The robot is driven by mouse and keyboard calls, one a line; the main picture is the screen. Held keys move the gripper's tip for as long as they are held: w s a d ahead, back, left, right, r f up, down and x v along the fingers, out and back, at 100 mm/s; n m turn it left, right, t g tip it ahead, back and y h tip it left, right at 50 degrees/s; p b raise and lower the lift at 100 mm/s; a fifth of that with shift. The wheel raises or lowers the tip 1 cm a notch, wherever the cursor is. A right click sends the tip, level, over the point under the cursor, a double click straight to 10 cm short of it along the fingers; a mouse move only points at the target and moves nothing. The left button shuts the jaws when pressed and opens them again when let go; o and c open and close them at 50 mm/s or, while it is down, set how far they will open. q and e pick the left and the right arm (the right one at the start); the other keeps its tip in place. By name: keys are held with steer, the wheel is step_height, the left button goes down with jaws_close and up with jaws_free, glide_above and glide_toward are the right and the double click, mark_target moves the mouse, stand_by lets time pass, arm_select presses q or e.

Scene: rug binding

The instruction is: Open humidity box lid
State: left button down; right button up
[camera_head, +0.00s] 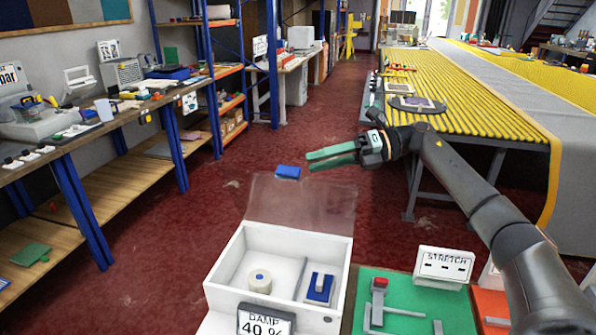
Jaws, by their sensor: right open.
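The white humidity box (233,247) stands at the bottom centre, and I can see into it. Its see-through lid (300,205) stands raised at the back of the box, with a blue handle (288,172) at its upper edge. My right gripper (309,161) has green fingers and is open, just right of the blue handle. I see a small gap between fingertips and handle, and nothing in the jaws. Inside the box lie a cream roll (260,281), a thin grey rod and a blue-and-white piece (320,287). My left gripper is out of view.
A display reading "DAMP 40 %" (265,321) stands at the box's front. To the right are a green tray (393,281) and a "STRETCH" sign (444,265). A yellow roller table (470,105) stands behind my right arm. A cluttered workbench (85,138) is at left; red floor lies between.

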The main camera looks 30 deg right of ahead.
steer(key=v, duration=0.5)
steer(key=shift+s+d+r+b, duration=0.1)
steer(key=shift+s+d+b, duration=0.1)
steer(key=shift+d+b, duration=0.15)
